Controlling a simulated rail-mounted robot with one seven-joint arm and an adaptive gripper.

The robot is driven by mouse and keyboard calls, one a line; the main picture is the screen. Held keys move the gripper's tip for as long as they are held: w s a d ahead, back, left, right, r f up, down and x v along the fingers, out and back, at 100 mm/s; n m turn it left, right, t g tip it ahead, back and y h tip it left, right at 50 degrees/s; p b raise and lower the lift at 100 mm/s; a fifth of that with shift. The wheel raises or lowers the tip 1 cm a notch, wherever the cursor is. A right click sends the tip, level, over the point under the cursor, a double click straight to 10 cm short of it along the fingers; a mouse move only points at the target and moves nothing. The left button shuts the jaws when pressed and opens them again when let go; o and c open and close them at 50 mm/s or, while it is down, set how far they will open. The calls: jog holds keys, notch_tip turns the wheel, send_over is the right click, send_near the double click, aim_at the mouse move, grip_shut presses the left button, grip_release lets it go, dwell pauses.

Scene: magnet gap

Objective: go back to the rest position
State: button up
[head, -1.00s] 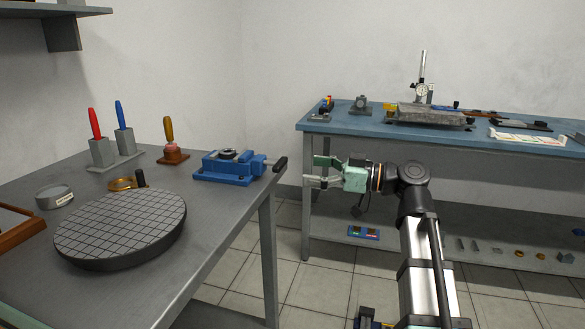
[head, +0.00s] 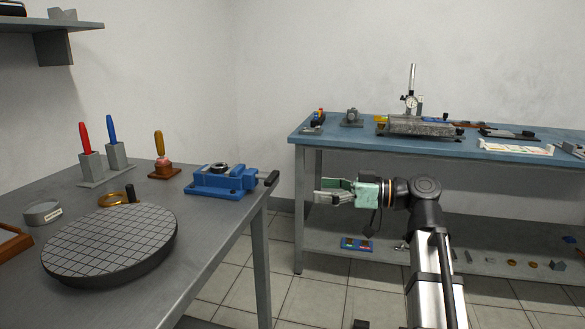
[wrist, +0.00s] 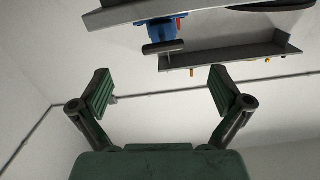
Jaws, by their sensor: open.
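My gripper (head: 322,190) is open and empty in the head view. It is held in the air between the two benches and points left, with its jaws below the blue bench top's level. In the wrist view my gripper (wrist: 160,88) shows both fingers spread wide with nothing between them. Beyond them the wrist view shows the edge of a grey bench (wrist: 228,56) and part of a blue vise (wrist: 163,30), with the picture turned over.
The grey bench (head: 200,262) at left holds the blue vise (head: 222,180), a round gridded plate (head: 110,242) and red and blue handled tools. A blue bench (head: 340,141) with a dial gauge stand (head: 411,92) stands behind my arm. Tiled floor shows between them.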

jog(key=s+d+f+m+h, duration=0.2)
jog(key=d+f+m+h, duration=1)
jog(key=f, duration=0.5)
jog(key=s+d+f+m+g+h, duration=0.1)
jog(key=s+d+m+h, duration=0.15)
jog(key=d, duration=0.25)
jog(key=s+d+f+m+h, duration=0.1)
jog(key=d+h, duration=0.2)
jog(key=d, duration=0.1)
jog(key=s+d+r+m+g+h, duration=0.2)
jog(key=s+d+r+m+h, duration=0.15)
jog(key=s+d, duration=0.3)
jog(key=s+d+r+m+g+h, duration=0.2)
jog(key=s+d+m+g+h, duration=0.15)
jog(key=s+d, duration=0.3)
jog(key=s+d+r+m+g+h, duration=0.2)
jog(key=s+r+m, duration=0.2)
jog(key=s, duration=0.3)
jog(key=s+d+r+m+g+h, duration=0.2)
jog(key=s+r+m+g+h, duration=0.1)
jog(key=s+r, duration=0.3)
jog(key=shift+s+m, duration=0.55)
jog(key=shift+s, duration=0.4)
jog(key=shift+s+d+r+g, duration=0.15)
jog(key=shift+s+r+g, duration=0.1)
jog(key=shift+g, duration=0.1)
